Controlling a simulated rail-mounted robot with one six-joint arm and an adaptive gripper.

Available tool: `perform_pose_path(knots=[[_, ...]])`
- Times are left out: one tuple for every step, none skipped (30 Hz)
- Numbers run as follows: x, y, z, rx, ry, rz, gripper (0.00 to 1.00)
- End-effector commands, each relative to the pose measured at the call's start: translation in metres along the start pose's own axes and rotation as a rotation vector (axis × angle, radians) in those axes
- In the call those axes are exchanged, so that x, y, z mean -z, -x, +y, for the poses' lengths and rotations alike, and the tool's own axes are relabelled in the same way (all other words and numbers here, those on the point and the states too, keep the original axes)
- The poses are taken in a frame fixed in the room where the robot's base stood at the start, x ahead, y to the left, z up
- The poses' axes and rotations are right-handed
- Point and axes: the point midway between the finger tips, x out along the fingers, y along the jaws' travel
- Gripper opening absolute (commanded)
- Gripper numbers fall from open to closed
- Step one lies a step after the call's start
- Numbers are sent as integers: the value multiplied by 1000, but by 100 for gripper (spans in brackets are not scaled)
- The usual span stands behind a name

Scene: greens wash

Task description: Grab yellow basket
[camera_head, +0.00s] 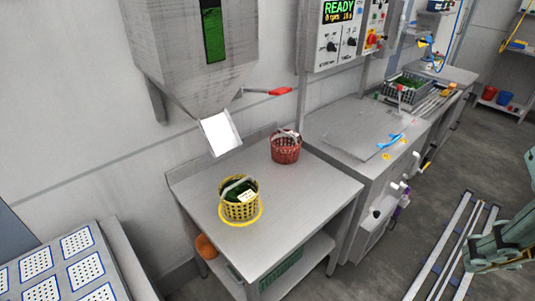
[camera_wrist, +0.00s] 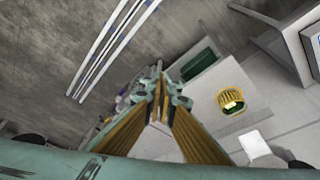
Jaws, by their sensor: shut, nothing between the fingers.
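The yellow basket (camera_head: 232,211) stands upright on a steel table (camera_head: 310,190), inside a yellow ring on its top. It holds dark greens and a white label, and a pale handle arches over it. It also shows in the wrist view, where the yellow basket (camera_wrist: 222,99) is small and far below, right of my fingers. My gripper (camera_wrist: 159,100) is shut and empty in the wrist view, well apart from the basket. In the head view only a green part of my arm shows at the right edge; my fingertips cannot be made out there.
A red basket (camera_head: 286,153) stands behind and right of the yellow one. A steel hopper chute (camera_head: 221,132) hangs above the table's back. A machine with a control panel (camera_head: 346,35) is to the right. Open floor (camera_head: 400,245) lies between the table and my arm.

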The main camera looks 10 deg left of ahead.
Motion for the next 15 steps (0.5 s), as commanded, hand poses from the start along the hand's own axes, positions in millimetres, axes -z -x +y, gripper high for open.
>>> perform_pose_path(knots=[[0, 0, 0, 0, 0, 0, 0], [0, 0, 0, 0, 0, 0, 0], [0, 0, 0, 0, 0, 0, 0], [0, 0, 0, 0, 0, 0, 0], [0, 0, 0, 0, 0, 0, 0], [0, 0, 0, 0, 0, 0, 0], [0, 0, 0, 0, 0, 0, 0], [0, 0, 0, 0, 0, 0, 0], [0, 0, 0, 0, 0, 0, 0], [0, 0, 0, 0, 0, 0, 0], [0, 0, 0, 0, 0, 0, 0], [0, 0, 0, 0, 0, 0, 0], [0, 0, 0, 0, 0, 0, 0], [0, 0, 0, 0, 0, 0, 0], [0, 0, 0, 0, 0, 0, 4]])
